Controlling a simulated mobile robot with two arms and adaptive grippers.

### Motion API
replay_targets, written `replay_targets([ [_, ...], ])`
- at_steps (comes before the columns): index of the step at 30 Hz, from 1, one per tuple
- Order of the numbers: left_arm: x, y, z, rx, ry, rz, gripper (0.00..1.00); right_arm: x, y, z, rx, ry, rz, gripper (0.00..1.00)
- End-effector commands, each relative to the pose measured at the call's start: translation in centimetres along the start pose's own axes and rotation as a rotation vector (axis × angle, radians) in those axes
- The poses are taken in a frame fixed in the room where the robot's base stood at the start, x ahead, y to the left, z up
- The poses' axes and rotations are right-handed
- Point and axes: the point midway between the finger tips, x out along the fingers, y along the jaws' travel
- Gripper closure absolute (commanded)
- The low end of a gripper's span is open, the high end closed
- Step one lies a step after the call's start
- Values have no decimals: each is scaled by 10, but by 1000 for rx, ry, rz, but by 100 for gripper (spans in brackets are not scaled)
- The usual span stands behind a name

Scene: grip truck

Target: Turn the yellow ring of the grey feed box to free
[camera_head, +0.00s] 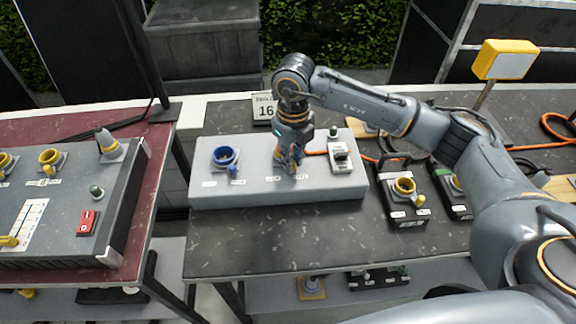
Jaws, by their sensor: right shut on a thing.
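The long grey feed box (340,190) lies on the dark middle table. A blue ring (225,157) sits on its left part. My right gripper (290,160) points down onto the middle of the box and is shut on a ring-sized fitting there, which I take to be the yellow ring. The fingers hide nearly all of it, so its turn position cannot be read. Small white labels lie in front of the fittings. My left gripper is not in view.
A white switch block (341,155) with an orange cable stands on the box close right of the gripper. A sign reading 16 (264,107) stands behind. Black boxes with yellow rings (404,186) are at right. A grey panel (70,205) fills the left table. The front table strip is clear.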

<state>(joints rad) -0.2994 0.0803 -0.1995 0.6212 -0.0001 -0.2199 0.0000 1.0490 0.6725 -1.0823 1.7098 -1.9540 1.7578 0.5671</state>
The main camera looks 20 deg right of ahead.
Motion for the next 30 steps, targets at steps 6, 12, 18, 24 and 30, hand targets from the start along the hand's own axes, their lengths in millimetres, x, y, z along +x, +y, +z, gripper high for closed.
replay_targets([
  [6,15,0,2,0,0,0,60,1,-6,0,-98,-4,-2,100],
  [12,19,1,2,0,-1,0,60,0,-8,-1,-142,-4,-2,100],
  [18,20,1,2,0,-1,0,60,-1,-8,-1,-152,-4,-1,100],
  [24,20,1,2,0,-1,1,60,-2,-8,-1,-151,-4,-2,100],
  [30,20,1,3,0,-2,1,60,-1,-8,-1,-151,-3,-2,61],
])
